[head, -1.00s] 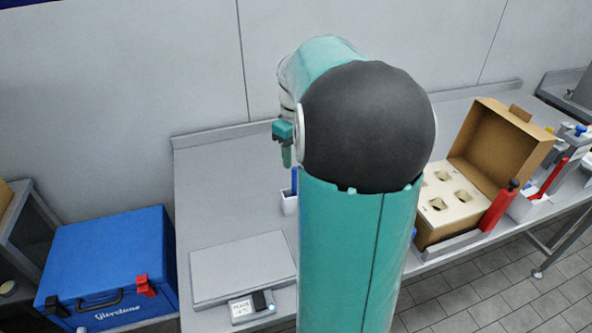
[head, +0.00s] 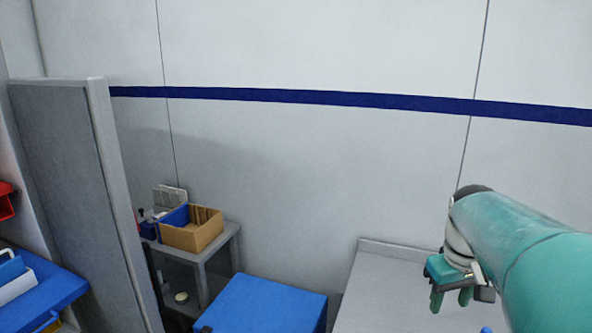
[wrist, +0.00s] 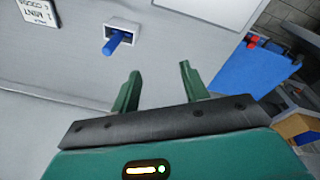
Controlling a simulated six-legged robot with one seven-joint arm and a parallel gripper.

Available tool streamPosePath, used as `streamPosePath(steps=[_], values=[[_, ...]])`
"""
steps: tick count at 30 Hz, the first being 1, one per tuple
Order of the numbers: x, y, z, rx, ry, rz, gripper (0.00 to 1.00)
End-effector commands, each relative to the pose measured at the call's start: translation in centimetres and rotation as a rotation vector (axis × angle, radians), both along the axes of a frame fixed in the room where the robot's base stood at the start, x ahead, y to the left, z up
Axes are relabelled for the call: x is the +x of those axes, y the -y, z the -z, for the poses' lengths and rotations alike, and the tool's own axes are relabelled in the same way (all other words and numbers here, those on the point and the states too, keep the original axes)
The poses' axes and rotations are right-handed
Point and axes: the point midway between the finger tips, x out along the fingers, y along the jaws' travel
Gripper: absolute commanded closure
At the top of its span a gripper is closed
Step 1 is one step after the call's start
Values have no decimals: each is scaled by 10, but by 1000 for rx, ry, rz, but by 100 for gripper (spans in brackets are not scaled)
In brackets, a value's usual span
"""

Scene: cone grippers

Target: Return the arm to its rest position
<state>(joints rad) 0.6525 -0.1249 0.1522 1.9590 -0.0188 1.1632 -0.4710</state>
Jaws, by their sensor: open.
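My gripper (head: 452,296) shows at the right of the head view, at the end of my teal arm, above the grey table (head: 375,290). In the wrist view its two green fingers (wrist: 158,90) stand apart with nothing between them. The gripper is open and empty. A blue-handled item in a small white holder (wrist: 122,30) lies beyond the fingers in the wrist view, apart from them.
A blue case (head: 265,305) stands left of the table; it also shows in the wrist view (wrist: 250,75). A cardboard box (head: 190,232) sits on a small grey stand farther left. A grey partition (head: 75,190) rises at the left.

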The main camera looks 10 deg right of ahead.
Motion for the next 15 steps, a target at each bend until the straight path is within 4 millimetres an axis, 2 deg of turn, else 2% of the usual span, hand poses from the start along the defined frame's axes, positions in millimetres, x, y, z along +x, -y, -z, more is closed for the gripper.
streamPosePath(steps=[1, 6, 12, 15], values=[[-4, -24, -4, -14, 28, -13, 55], [-25, -89, -7, -30, 129, -22, 55], [-59, -153, 1, 0, 259, -37, 55], [-77, -176, 8, 33, 315, -44, 55]])
